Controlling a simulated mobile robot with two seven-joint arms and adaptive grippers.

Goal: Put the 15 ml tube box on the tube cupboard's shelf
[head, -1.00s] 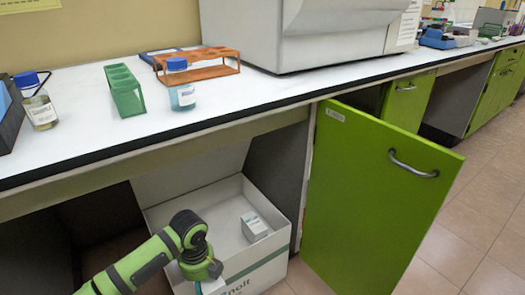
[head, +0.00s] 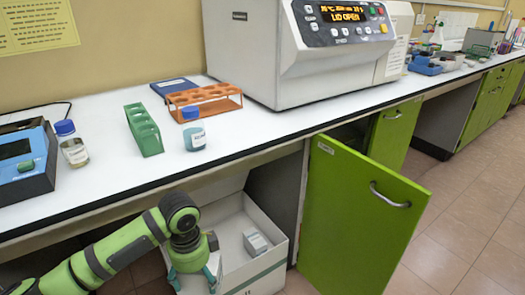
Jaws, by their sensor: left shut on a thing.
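My left gripper (head: 195,276) is at the bottom, in front of the open white carton (head: 231,214) under the bench. Its teal fingers are shut on a small white box (head: 192,286), mostly hidden by the fingers and cut off by the lower picture edge. I cannot read its label. A similar small white box (head: 255,242) lies inside the carton, right of the gripper. A green cupboard door (head: 355,215) with a metal handle stands swung open to the right of the carton. The cupboard's shelf is hidden behind it. My right gripper is not in view.
The white bench top (head: 270,140) carries a green rack (head: 145,132), an orange rack (head: 205,98), two blue-capped bottles and a large lid-open machine (head: 300,50). The bench's front edge overhangs the carton. Tiled floor (head: 450,240) is clear at right.

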